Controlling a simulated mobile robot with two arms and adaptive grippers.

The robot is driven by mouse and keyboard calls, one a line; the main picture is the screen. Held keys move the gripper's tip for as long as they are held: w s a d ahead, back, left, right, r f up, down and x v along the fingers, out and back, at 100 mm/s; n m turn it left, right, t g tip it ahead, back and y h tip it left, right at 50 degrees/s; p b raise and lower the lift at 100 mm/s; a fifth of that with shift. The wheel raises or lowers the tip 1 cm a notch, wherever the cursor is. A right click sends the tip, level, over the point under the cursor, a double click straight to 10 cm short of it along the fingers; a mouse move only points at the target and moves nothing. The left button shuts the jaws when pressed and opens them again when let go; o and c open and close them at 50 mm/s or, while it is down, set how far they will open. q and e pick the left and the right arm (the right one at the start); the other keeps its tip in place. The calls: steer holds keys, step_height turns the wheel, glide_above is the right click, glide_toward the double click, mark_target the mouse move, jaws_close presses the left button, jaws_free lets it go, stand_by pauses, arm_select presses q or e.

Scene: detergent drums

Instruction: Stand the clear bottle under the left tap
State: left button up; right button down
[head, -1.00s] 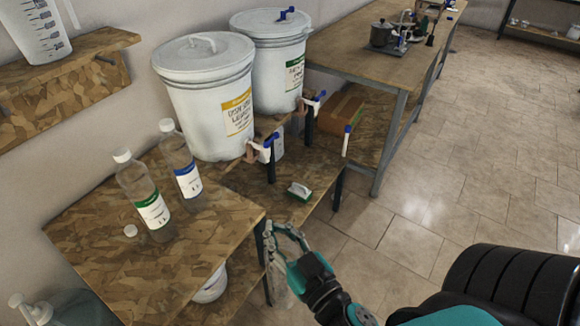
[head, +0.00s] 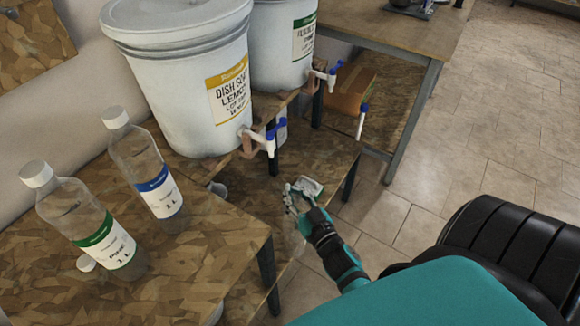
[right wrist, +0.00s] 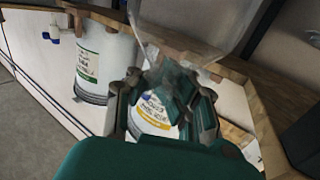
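My right gripper (head: 297,194) is low beside the lower shelf, in front of the taps. In the right wrist view its fingers (right wrist: 178,88) are closed around the narrow part of a clear, unlabelled bottle (right wrist: 190,28). The bottle is hard to make out in the head view. The left tap (head: 268,139), white with a blue handle, is on the yellow-labelled drum (head: 180,85), above and left of the gripper. The yellow label also shows behind the fingers in the wrist view (right wrist: 153,116). My left gripper is not in view.
The green-labelled drum (head: 280,45) has the right tap (head: 328,75). Bottles with a green label (head: 80,225) and a blue label (head: 150,180) stand on the left table. A cardboard box (head: 352,92) sits further back.

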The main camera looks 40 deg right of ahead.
steer(key=shift+w, duration=0.65)
steer(key=w+d+b, duration=0.1)
steer(key=w+b, duration=0.1)
steer(key=w, duration=1)
steer(key=shift+d+f, duration=0.2)
steer(key=shift+f, duration=0.15)
steer(key=shift+f+b, duration=0.45)
steer(key=shift+f, duration=0.1)
stand_by(0.7)
stand_by(0.5)
steer(key=c, duration=1.6)
jaws_free()
steer(key=shift+o, duration=0.3)
